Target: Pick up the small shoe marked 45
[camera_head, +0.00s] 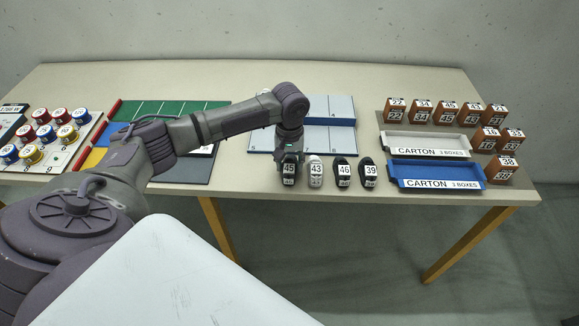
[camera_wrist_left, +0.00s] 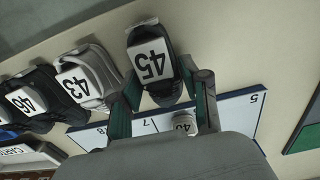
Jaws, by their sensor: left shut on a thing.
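The small shoe marked 45 (camera_head: 289,172) is dark with a white label and is at the left end of a row of small shoes near the table's front edge. My left gripper (camera_head: 290,155) is over it from above, shut on it. In the left wrist view the shoe (camera_wrist_left: 151,62) lies between the two fingers of the gripper (camera_wrist_left: 163,85), its label facing the camera. I cannot tell whether it touches the table. My right gripper is not in view.
Small shoes marked 43 (camera_head: 316,171), 46 (camera_head: 343,172) and 39 (camera_head: 369,172) stand to its right. A blue carton tray (camera_head: 437,172) and brown boxes (camera_head: 497,111) are at right.

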